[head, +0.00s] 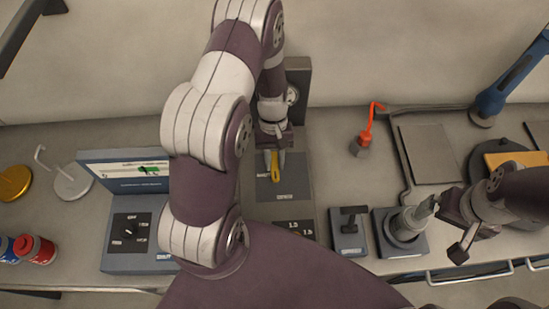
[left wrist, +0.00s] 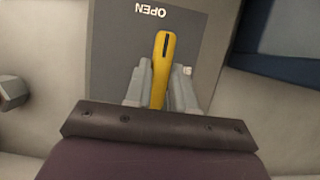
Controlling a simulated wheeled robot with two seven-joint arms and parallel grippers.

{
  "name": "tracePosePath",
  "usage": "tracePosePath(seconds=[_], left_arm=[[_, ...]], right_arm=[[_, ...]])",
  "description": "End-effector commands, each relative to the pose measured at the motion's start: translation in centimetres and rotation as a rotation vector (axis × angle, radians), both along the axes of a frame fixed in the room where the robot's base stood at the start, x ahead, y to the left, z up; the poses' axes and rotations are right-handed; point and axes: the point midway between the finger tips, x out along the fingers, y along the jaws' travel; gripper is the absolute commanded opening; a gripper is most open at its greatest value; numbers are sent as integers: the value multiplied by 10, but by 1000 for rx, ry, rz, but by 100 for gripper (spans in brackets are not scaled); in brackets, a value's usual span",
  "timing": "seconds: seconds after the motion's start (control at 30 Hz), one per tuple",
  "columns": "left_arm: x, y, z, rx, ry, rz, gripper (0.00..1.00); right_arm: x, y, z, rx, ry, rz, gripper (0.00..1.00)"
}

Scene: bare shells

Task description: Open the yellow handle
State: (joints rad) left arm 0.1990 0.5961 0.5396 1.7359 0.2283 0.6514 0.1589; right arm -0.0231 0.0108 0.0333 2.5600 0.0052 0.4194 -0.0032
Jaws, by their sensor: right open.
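The yellow handle (head: 275,167) is a slim lever with a dark slot near its end, on a dark grey plate (head: 290,188) in the middle of the bench. In the left wrist view the handle (left wrist: 164,58) points up past my fingertips, towards the word OPEN on the plate (left wrist: 195,20). My left gripper (left wrist: 159,85) has one finger on each side of the handle and looks closed on it; it also shows in the head view (head: 273,162). The handle's base is hidden by the gripper. My right gripper (head: 428,207) is open at the right, away from the handle.
A blue-grey dial box (head: 130,232) with a screen stands left. A black T-handle (head: 351,215) and a round grey fixture (head: 390,240) are to the right, the latter by my right gripper. A red lever (head: 367,130) stands behind. A rail (head: 470,270) runs along the front edge.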

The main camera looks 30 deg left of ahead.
Motion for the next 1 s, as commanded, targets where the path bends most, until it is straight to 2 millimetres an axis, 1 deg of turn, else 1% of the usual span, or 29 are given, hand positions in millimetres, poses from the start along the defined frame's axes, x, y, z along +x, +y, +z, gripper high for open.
tracePosePath(seconds=[0.03,0.07,0.37,0.47,0.57,0.7,0.73,0.77,0.83,0.9,1.0], left_arm=[[1,0,1,1,-2,1,40],[1,0,1,1,-2,1,49],[1,0,1,-1,-2,-1,49],[6,3,10,0,-5,0,49],[14,8,31,1,-9,-1,49],[26,16,68,2,-9,0,49],[28,18,82,1,-5,1,49],[31,19,93,1,-4,0,49],[35,22,108,0,-1,1,49],[37,24,117,-1,1,0,49],[40,25,120,0,0,0,49]], right_arm=[[0,0,0,0,0,0,100],[0,0,0,0,0,0,100],[0,0,-1,0,0,0,100],[0,0,-5,0,0,0,100],[0,0,-14,0,0,0,100],[0,0,-24,0,0,0,100],[0,0,-15,0,1,0,100],[0,0,-7,0,1,0,100],[0,0,4,0,0,0,100],[0,0,16,0,-1,0,100],[0,0,20,0,-1,0,100]])
